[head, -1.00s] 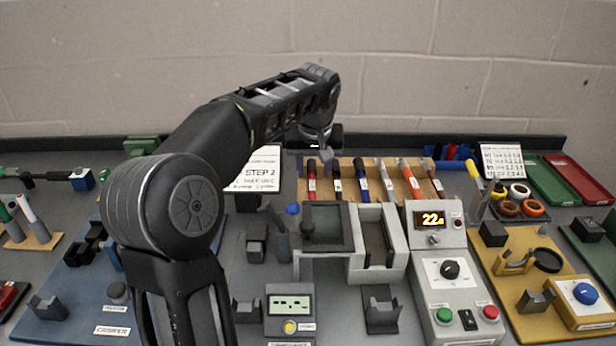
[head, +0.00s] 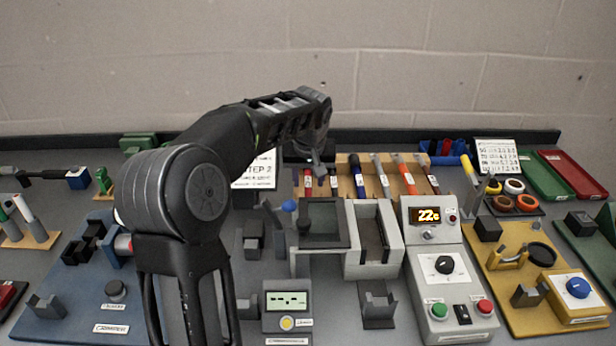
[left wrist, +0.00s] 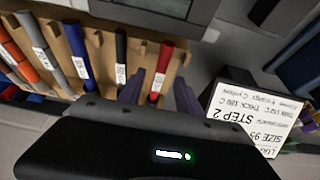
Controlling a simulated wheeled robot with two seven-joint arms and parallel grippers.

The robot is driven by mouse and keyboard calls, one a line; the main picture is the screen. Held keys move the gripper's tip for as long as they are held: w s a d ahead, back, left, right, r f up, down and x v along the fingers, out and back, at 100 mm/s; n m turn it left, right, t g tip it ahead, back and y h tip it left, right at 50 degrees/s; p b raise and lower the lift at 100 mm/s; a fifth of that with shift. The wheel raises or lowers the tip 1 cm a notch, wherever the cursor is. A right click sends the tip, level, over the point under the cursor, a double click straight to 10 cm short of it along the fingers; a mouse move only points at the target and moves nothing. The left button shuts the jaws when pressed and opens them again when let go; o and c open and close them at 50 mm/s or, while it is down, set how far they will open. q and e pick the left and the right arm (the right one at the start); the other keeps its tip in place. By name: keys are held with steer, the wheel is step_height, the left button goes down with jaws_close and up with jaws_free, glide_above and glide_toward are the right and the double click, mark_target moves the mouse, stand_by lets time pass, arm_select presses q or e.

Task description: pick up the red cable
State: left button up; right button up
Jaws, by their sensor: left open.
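The red cable (head: 308,184) is a short red stick with a white label. My left gripper (head: 318,166) is at the left end of the rack. In the left wrist view its two fingers (left wrist: 159,86) are apart, one on each side of the red cable's label end. I cannot tell whether they touch it. My right gripper is not in view.
A black cable (head: 334,182) stands close beside the red one, then blue (head: 357,180), grey, orange and dark red ones. A STEP 2 sign (head: 254,172) stands left of the rack. A grey fixture (head: 372,238) and a display unit (head: 440,250) stand in front.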

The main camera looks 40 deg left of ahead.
arm_select(q)
steer(key=shift+x, duration=1.1)
steer(key=shift+c, duration=0.4)
jaws_close()
stand_by(0.5)
